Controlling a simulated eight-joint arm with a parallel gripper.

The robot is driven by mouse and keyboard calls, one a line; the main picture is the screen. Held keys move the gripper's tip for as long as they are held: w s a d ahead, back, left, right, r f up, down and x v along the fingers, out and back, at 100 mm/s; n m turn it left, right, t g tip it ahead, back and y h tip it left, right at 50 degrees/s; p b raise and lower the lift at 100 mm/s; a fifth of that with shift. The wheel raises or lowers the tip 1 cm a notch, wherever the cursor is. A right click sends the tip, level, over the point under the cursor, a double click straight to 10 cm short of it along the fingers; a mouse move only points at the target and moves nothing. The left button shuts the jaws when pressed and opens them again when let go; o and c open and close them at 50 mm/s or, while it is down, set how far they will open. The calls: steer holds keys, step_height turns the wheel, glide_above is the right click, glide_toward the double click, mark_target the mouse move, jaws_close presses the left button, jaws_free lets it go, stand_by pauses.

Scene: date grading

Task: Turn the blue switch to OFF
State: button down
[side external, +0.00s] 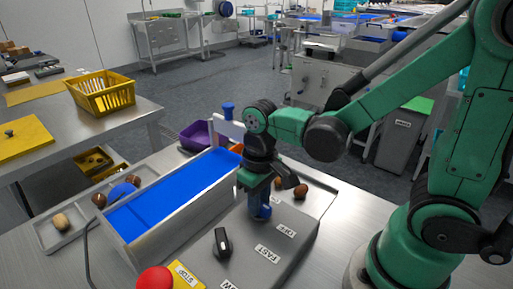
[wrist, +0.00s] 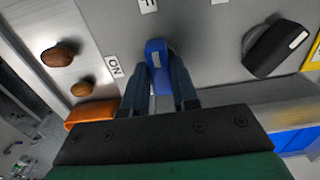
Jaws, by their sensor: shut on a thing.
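The blue switch (side external: 264,212) is on the grey control panel (side external: 235,262), below my gripper (side external: 258,196). In the wrist view the blue switch (wrist: 157,50) sits between the two dark fingers of my gripper (wrist: 163,70), which are shut on its handle. An ON label (wrist: 113,66) lies to the left of the switch. A partly cut-off label (wrist: 148,5) is at the top edge, above the switch. In the side view the OFF label (side external: 285,230) lies to the right of the switch. The fingers hide part of the handle, so its exact setting is unclear.
A black knob (side external: 222,242) and a red stop button (side external: 155,280) stand on the same panel. A blue conveyor belt (side external: 170,195) runs to the left. Brown dates (side external: 300,191) lie behind the panel, near an orange container (wrist: 92,113).

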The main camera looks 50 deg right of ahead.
steer(key=c, duration=0.7)
jaws_free()
steer(key=shift+r, duration=2.85)
steer(key=t, duration=0.1)
steer(key=d+t, duration=0.1)
steer(key=t, duration=0.1)
steer(key=shift+w+r, duration=0.15)
steer(key=shift+r, duration=0.25)
steer(key=t, duration=0.1)
steer(key=d+r+t, duration=0.1)
steer(key=w+t, duration=0.1)
steer(key=t, duration=0.1)
steer(key=shift+d+r, duration=0.2)
steer(key=shift+d, duration=0.05)
